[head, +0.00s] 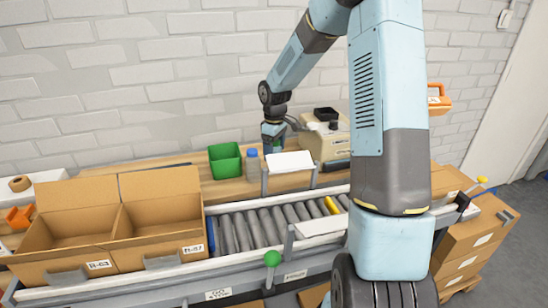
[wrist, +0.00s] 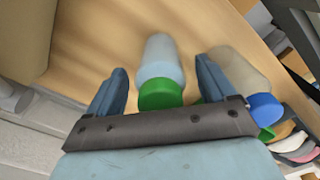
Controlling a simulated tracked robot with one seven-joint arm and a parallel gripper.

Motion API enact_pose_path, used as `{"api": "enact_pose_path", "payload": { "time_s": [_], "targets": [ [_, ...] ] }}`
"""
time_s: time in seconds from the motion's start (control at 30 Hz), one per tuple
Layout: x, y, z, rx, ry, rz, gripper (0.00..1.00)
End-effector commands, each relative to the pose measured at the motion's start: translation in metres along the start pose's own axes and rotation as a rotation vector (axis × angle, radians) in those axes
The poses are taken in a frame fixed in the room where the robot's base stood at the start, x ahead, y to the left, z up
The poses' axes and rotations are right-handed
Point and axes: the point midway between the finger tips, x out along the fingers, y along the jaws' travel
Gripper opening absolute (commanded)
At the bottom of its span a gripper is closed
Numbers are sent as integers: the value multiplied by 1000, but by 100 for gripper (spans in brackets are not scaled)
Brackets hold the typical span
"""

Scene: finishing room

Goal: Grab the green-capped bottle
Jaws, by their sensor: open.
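The green-capped bottle (wrist: 160,62) has a pale, see-through body and a green cap. In the wrist view it lies between the two fingers of my gripper (wrist: 163,72), with the cap towards the palm and a gap on each side. My gripper is open and holds nothing. In the head view my gripper (head: 273,131) is low over the wooden bench by the wall. A bit of green shows just beneath it, probably the cap; the bottle's body is mostly hidden there.
A blue-capped bottle (head: 252,165) stands close to the left; in the wrist view this bottle (wrist: 240,72) is just outside the right finger. A green bin (head: 225,161) is further left. A beige machine (head: 327,143) stands to the right. A roller conveyor (head: 262,228) and cardboard boxes (head: 162,215) are in front.

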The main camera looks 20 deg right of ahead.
Motion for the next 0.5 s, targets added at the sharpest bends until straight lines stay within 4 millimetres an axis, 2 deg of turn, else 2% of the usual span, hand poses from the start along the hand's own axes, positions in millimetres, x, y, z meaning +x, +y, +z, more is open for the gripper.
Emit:
{"api": "enact_pose_path", "payload": {
  "time_s": [0.07, 0.5],
  "targets": [
    [0, 0, 0, 0, 0, 0, 84],
    [0, 0, 0, 1, 0, 0, 42]
  ]
}}
